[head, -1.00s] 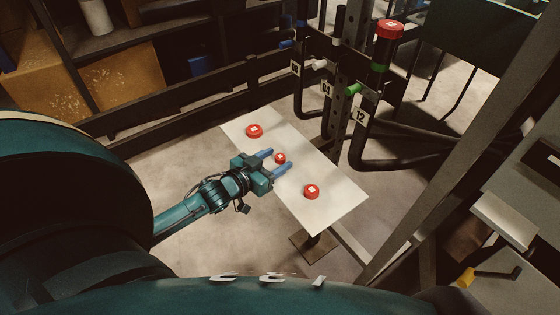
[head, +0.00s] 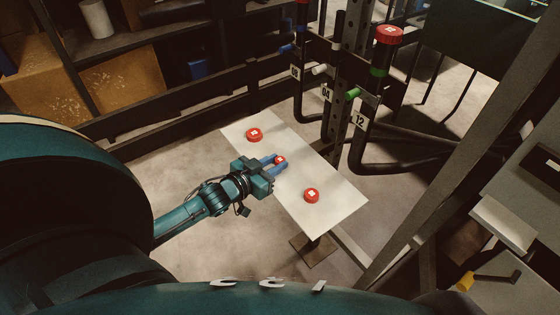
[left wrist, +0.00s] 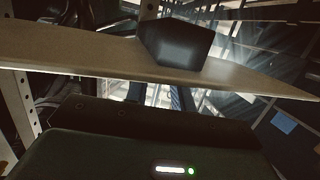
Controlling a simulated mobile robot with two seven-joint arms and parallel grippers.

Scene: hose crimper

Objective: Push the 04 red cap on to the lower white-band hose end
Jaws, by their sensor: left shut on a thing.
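Three red caps are in the head view over a pale board (head: 335,205). My left gripper (head: 279,163) is shut on the small middle cap (head: 280,159), which shows between the blue fingertips. I cannot tell whether it touches the board. The number on its pale label is too small to read. The 04 plate (head: 326,92) is on the rack post, with a white stub (head: 319,69) above it to the left. Dark hoses rise beside the post; which end is the lower white-band one is unclear. My right gripper is out of view.
Other red caps lie at the board's far left (head: 254,135) and near right (head: 312,195). A red cap (head: 390,34) sits on the green-band hose (head: 379,71). Plates 08 (head: 295,71) and 12 (head: 360,120) flank 04. Bent hoses and a slanted beam (head: 450,150) crowd the right.

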